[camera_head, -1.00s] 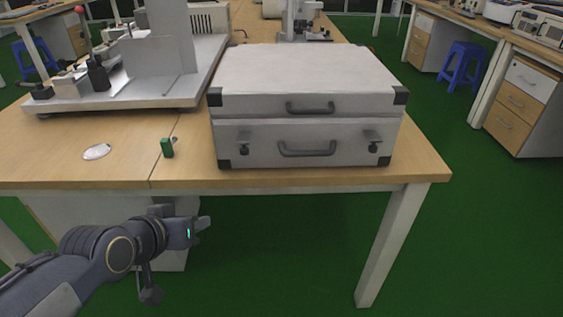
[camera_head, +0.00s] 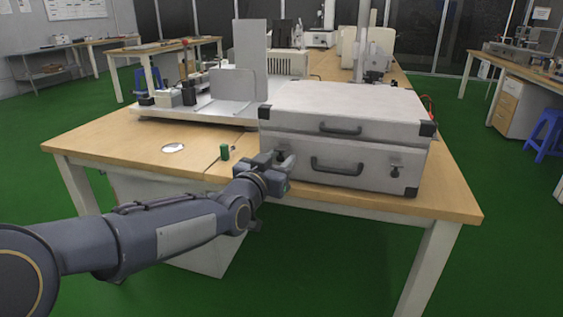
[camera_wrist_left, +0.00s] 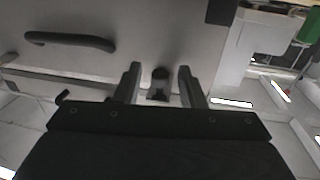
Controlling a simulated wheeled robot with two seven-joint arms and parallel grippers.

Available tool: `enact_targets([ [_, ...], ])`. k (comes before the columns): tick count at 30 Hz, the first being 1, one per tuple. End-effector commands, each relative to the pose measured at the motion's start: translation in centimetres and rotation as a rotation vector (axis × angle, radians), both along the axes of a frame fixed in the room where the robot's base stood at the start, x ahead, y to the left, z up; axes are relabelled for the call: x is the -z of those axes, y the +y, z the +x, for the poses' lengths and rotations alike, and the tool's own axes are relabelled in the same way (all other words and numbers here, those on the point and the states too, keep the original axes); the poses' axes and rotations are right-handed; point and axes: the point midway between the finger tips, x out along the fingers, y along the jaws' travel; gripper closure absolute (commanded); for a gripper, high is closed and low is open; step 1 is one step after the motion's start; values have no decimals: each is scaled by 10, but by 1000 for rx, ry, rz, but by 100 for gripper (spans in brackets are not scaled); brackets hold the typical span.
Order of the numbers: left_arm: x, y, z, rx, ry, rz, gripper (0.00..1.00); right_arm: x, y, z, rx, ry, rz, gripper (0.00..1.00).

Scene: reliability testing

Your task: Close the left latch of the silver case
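The silver case (camera_head: 345,103) stands shut on the wooden table, with its front towards me. Its left latch (camera_wrist_left: 160,82) shows in the left wrist view as a small dark piece between my fingers; in the head view my gripper mostly covers it. My left gripper (camera_head: 282,165) is at the lower left of the case front. In the left wrist view the gripper (camera_wrist_left: 159,72) is open, one finger on each side of the latch; I cannot tell whether they touch it. The right latch (camera_head: 396,171) is on the case front's right. My right gripper is not in view.
Case handles (camera_head: 337,167) sit on the front between the latches. A small green object (camera_head: 225,152) and a white disc (camera_head: 173,148) lie on the table (camera_head: 120,135) to the left. A metal apparatus (camera_head: 235,85) stands behind them.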

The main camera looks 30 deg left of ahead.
Motion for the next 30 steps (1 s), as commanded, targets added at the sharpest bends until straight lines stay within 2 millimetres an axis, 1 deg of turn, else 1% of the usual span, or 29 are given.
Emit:
enact_targets([
  [1,1,0,5,0,1,-2,64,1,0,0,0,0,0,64],
  [4,0,1,10,0,0,-2,64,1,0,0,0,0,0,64],
  [12,0,1,11,0,0,-1,64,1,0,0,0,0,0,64],
  [18,0,1,11,0,0,-1,90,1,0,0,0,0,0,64],
  [20,0,1,11,0,0,-1,98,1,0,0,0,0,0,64],
  [21,0,0,11,1,0,-1,100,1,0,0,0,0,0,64],
  [26,-1,0,11,1,4,-1,100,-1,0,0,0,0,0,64],
  [30,-5,0,11,1,27,-7,100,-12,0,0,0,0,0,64],
])
